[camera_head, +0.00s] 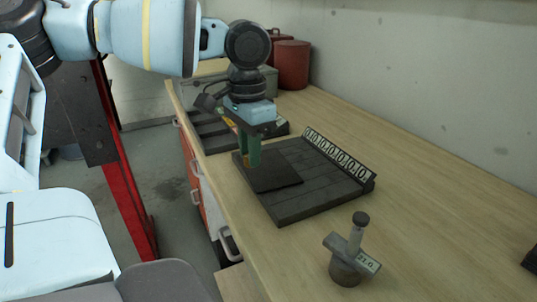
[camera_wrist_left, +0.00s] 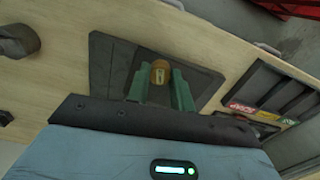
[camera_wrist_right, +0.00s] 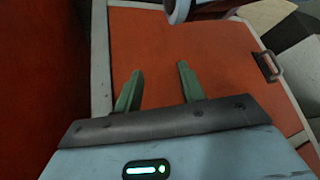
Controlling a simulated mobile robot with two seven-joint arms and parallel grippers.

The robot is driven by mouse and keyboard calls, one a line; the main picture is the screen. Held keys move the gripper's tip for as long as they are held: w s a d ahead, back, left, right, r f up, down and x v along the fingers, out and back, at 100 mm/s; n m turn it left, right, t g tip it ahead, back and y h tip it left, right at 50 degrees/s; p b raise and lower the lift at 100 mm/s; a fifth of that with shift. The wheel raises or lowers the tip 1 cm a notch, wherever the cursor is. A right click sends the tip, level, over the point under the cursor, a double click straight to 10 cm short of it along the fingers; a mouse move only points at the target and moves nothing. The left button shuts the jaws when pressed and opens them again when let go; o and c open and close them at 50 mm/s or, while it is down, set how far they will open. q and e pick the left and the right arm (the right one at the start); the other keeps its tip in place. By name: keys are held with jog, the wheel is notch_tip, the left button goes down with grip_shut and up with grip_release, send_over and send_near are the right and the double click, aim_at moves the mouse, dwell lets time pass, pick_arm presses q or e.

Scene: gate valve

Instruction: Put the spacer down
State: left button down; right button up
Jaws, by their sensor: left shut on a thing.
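My left gripper (camera_head: 252,152) points down over the dark tray (camera_head: 318,199) on the bench, near its left end. In the left wrist view its green fingers (camera_wrist_left: 160,88) are shut on a small brownish-orange piece with a pale mark, which I take to be the spacer (camera_wrist_left: 160,70). In the head view the fingers hide the spacer, and I cannot tell whether it touches the surface below. A darker square pad (camera_head: 272,172) lies on the tray by the fingers. My right gripper (camera_wrist_right: 160,82) is open and empty in front of an orange panel.
A row of numbered labels (camera_head: 338,153) stands along the tray's back edge. A grey gauge stand with an upright post (camera_head: 346,271) is on the bench at the front. A dark compartmented bin (camera_head: 212,139) lies beyond the tray, and red canisters (camera_head: 291,65) stand farther back. The right of the wooden bench is mostly clear.

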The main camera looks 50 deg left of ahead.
pick_arm(q)
send_over(268, 167)
jog(key=shift+s+d+f, duration=0.15)
jog(key=shift+s+f, duration=0.1)
jog(key=shift+s, duration=0.15)
jog(key=shift+w, duration=0.15)
jog(key=shift+w+f, duration=0.25)
jog(key=shift+f, duration=1.5)
jog(key=shift+f, duration=0.15)
jog(key=c, duration=1.2)
grip_release()
jog(key=shift+c, duration=0.2)
